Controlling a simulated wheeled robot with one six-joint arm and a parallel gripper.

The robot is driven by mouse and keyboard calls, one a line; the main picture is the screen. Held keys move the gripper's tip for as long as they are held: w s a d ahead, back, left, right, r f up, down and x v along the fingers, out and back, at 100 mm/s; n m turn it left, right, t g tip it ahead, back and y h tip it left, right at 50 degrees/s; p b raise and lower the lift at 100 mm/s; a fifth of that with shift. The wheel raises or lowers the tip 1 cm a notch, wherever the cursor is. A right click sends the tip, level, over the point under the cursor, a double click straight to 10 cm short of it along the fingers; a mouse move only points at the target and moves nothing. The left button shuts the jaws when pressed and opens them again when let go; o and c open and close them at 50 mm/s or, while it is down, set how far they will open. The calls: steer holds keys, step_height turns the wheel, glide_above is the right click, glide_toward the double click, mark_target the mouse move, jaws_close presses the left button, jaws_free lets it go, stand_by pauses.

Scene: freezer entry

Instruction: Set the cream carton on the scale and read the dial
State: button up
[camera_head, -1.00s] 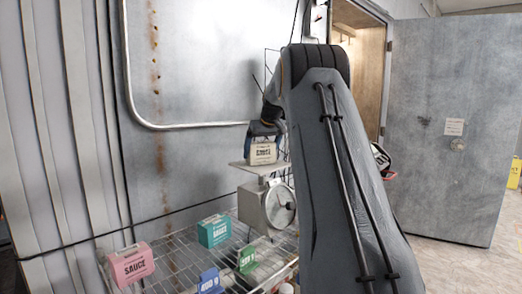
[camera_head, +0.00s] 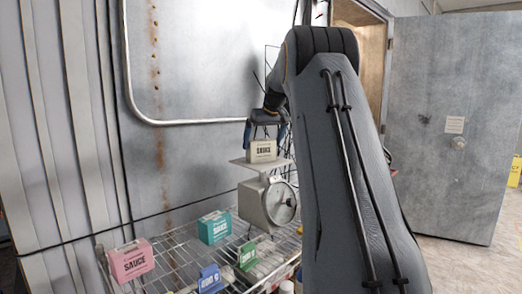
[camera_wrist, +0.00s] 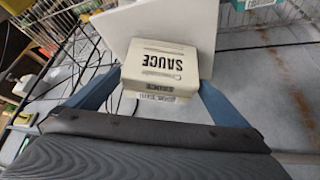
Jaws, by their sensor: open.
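The cream carton (camera_head: 262,151), labelled SAUCE, sits upright on the pale plate (camera_head: 243,162) of the scale (camera_head: 257,204). The scale's round dial (camera_head: 284,204) faces forward, but its pointer and marks are too small to read. My gripper (camera_head: 266,134) is open just above and around the carton. In the wrist view the carton (camera_wrist: 166,66) rests on the white plate (camera_wrist: 118,30), between the two spread blue fingers of my gripper (camera_wrist: 159,80), with gaps visible on both sides.
A grey metal wall stands behind. My arm hides part of the rack's right side.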

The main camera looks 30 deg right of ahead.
steer(key=d+b+v, duration=0.1)
steer(key=b+v, duration=0.1)
steer(key=v, duration=0.6)
steer(key=shift+s+a+r, duration=0.2)
steer(key=shift+a+r, duration=0.1)
steer(key=shift+a, duration=0.2)
